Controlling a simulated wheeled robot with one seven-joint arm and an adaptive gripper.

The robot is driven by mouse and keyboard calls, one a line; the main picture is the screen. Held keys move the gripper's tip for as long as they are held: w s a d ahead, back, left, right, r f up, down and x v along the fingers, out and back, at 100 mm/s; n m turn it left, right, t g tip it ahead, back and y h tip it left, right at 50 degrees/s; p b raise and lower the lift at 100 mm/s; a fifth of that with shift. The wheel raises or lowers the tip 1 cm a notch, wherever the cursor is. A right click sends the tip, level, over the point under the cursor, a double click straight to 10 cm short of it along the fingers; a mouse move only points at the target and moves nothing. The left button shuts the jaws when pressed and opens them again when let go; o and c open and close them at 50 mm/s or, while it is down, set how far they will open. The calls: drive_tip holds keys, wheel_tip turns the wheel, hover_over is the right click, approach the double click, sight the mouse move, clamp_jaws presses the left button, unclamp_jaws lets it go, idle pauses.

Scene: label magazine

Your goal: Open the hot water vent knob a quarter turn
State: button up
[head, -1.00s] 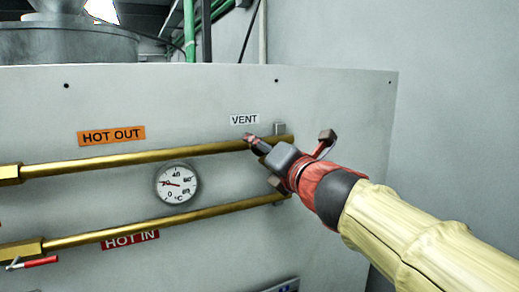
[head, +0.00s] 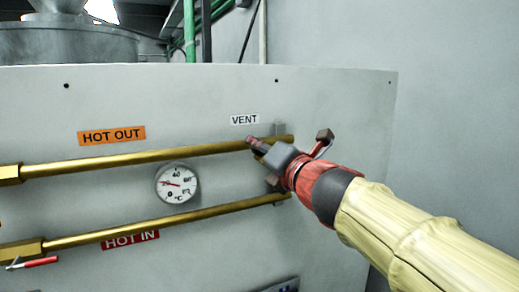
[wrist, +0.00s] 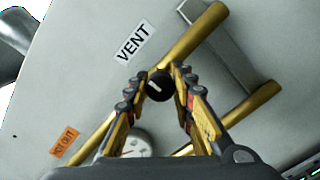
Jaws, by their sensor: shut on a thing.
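The vent knob (wrist: 159,85) is a small round black knob with a white pointer mark, under the VENT label (wrist: 134,44) in the wrist view. It sits at the upper brass pipe (wrist: 205,32). My gripper (wrist: 160,74) has one finger on each side of the knob and is shut on it. In the wrist view the white mark slants across the knob.
The upper pipe (head: 130,158) and lower pipe (head: 170,224) run across the grey panel (head: 200,90). A round dial gauge (head: 177,183) sits between them. A red-handled valve (head: 38,262) is at lower left. Clear space lies right of the panel.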

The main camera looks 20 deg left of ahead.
clamp_jaws()
drive_tip(key=m+p, duration=0.3)
drive_tip(key=m, duration=0.1)
drive_tip(key=m+p, duration=0.3)
drive_tip(key=m, duration=0.1)
drive_tip(key=m+p, duration=0.3)
drive_tip(key=shift+m, duration=0.4)
drive_tip(key=shift+f+m+g+p, duration=0.15)
drive_tip(key=shift+m+g+p, duration=0.25)
drive_tip(key=shift+m+p, duration=1.2)
drive_tip(key=shift+m, duration=0.3)
drive_tip(key=o, duration=0.9)
unclamp_jaws()
